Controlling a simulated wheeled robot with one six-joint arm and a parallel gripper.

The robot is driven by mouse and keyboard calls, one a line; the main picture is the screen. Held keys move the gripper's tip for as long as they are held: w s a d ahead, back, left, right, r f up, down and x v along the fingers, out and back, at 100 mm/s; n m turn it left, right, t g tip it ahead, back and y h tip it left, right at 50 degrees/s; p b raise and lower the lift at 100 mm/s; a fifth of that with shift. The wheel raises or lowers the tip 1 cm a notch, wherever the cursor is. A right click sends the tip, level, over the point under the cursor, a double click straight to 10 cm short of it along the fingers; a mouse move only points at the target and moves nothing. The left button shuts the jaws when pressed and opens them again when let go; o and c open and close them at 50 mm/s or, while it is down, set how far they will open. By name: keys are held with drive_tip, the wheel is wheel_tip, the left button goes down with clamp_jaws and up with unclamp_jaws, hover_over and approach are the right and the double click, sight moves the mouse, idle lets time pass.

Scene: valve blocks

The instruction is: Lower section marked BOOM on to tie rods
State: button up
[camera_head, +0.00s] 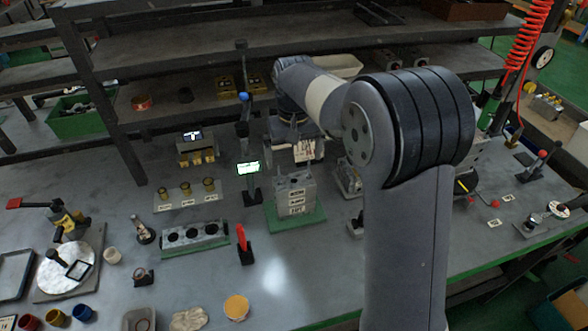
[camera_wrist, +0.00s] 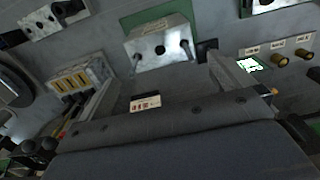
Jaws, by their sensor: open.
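A grey block with white labels (camera_head: 296,195) stands on a green mat (camera_head: 316,218) at mid-bench. In the wrist view, the block (camera_wrist: 160,47) shows a dark central hole and two upright tie rods, one at each side. My gripper (camera_wrist: 162,70) is open, its two fingers spread wide in front of this block. In the head view, my gripper (camera_head: 291,132) is behind the block and partly hidden by my arm. A small labelled plate (camera_head: 306,150) shows just below it; I cannot tell what it belongs to. I cannot read BOOM on any section.
A green-lit display (camera_head: 248,168) stands left of the block. A rack with gold plugs (camera_head: 187,193) and a holed grey block (camera_head: 194,236) lie further left. A red-handled tool (camera_head: 243,240) stands in front. A shelf (camera_head: 200,100) runs behind the bench.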

sight(294, 180)
drive_tip(key=shift+r, duration=1.4)
drive_tip(key=shift+f, duration=0.1)
wheel_tip(294, 180, down, 10)
drive_tip(key=shift+f+p, duration=0.2)
drive_tip(key=shift+p, duration=0.15)
drive_tip(key=shift+r+p, duration=0.3)
drive_tip(key=shift+r, duration=0.05)
drive_tip(key=shift+f, duration=0.15)
